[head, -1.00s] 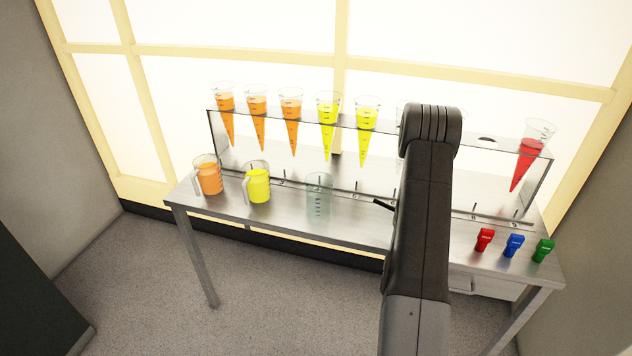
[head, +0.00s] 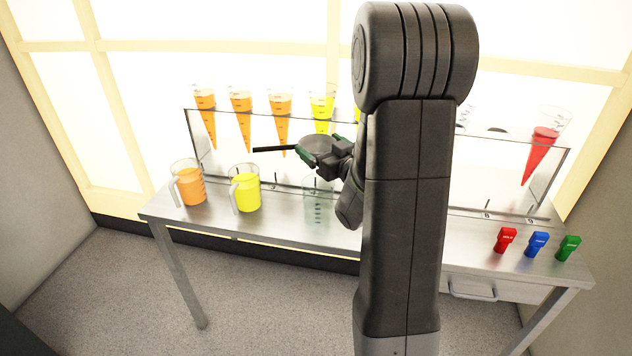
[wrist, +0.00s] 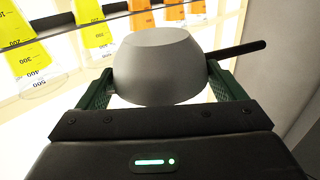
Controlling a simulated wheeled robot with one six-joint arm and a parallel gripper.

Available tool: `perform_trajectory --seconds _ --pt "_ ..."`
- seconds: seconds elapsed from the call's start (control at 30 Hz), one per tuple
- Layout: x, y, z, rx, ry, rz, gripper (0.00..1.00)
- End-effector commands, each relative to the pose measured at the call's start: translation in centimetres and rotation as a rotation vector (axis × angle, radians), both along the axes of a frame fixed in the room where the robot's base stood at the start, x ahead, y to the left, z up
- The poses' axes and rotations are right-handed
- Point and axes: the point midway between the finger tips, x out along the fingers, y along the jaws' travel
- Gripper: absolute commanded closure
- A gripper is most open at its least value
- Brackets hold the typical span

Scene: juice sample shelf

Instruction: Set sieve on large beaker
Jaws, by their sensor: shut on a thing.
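The sieve (head: 315,144) is a grey bowl with a thin black handle (head: 273,149) pointing left in the head view. My gripper (head: 322,150) is shut on the bowl and holds it in the air, above the clear, empty beaker (head: 317,207) on the table. In the wrist view, my gripper (wrist: 162,78) has its green fingers on both sides of the grey sieve (wrist: 160,62), with the handle out to the right. The sieve and the beaker are apart. Part of the beaker's upper rim is hidden behind my gripper and arm.
Jugs of orange juice (head: 188,185) and yellow juice (head: 245,190) stand left of the beaker. Behind, a rack (head: 225,150) holds several graduated cones. Red (head: 505,240), blue (head: 537,244) and green (head: 568,248) small objects stand at the right. My arm hides the table's middle.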

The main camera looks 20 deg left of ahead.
Motion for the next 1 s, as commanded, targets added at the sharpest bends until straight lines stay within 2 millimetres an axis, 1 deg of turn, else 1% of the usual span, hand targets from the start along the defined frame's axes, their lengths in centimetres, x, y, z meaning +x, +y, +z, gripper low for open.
perform_trajectory --seconds 0.03,0.1,0.2,0.43,0.63,0.77,0.97,1.0 --pt "0.0 0.0 -1.1 -0.003 0.005 0.000 0.34" --pt "0.0 0.0 -2.4 -0.003 0.007 -0.001 0.34" --pt "0.0 0.0 -3.9 -0.001 0.005 0.000 0.34" --pt "0.0 0.0 -5.7 0.000 0.004 -0.002 0.34" --pt "0.0 0.0 -8.4 -0.001 0.004 -0.002 0.34" --pt "0.0 -0.1 -9.2 -0.001 0.003 -0.002 0.34" --pt "0.0 -0.1 -9.3 -0.001 0.002 -0.002 0.34" --pt "0.0 -0.1 -9.3 -0.002 0.003 -0.002 0.07"
